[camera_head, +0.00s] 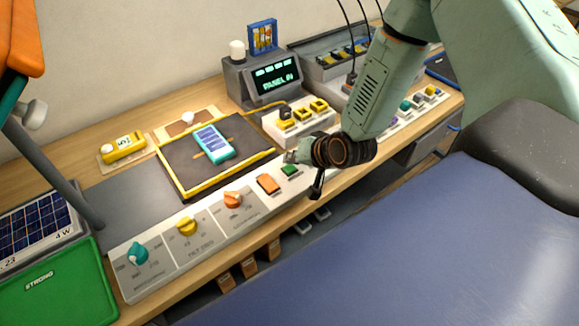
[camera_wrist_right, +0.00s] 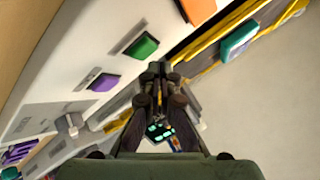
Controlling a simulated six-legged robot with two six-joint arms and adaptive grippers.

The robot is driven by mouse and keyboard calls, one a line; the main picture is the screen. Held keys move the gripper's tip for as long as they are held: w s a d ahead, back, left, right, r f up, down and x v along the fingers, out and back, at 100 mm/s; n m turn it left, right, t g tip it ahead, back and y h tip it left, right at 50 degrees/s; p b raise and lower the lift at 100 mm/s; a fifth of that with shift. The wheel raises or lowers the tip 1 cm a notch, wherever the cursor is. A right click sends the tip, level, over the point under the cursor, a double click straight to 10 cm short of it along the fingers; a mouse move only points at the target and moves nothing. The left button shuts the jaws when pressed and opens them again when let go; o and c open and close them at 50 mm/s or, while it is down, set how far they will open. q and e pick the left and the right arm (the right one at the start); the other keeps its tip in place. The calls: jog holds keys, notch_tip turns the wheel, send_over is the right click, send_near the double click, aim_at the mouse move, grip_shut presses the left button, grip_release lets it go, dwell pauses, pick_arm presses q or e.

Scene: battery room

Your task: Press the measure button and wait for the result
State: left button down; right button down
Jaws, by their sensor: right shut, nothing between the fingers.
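On the sloping grey control strip (camera_head: 205,252) sit an orange button (camera_head: 268,184) and a green button (camera_head: 290,170). I cannot read which is the measure button. My right gripper (camera_head: 293,157) is shut and empty, just above and behind the green button in the head view. In the right wrist view, the shut fingertips (camera_wrist_right: 157,72) are close to the green button (camera_wrist_right: 145,46); contact cannot be told. A purple button (camera_wrist_right: 103,82) lies beside it. The tester's screen (camera_head: 276,74) shows green text, seemingly "PANEL IN". My left gripper is not in view.
A small blue panel (camera_head: 214,143) lies on the dark yellow-edged mat (camera_head: 180,178). Teal, yellow and orange knobs (camera_head: 186,226) stand on the strip's left part. A block of yellow switches (camera_head: 300,118) stands behind my right gripper. A green bin (camera_head: 55,285) is at lower left.

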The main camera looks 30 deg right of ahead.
aim_at(292, 169)
jog(key=shift+f, duration=0.15)
jog(key=shift+f+b, duration=0.3)
jog(key=shift+b, duration=0.1)
jog(key=shift+f+b, duration=0.35)
jog(key=shift+f, duration=0.05)
dwell(0.5)
jog(key=shift+r, duration=0.15)
jog(key=shift+r+p, duration=0.7)
jog(key=shift+p, duration=0.05)
notch_tip(292, 169, up, 5)
jog(key=p, duration=0.4)
jog(key=shift+r+p, duration=0.1)
jog(key=shift+p, duration=0.2)
dwell(0.6)
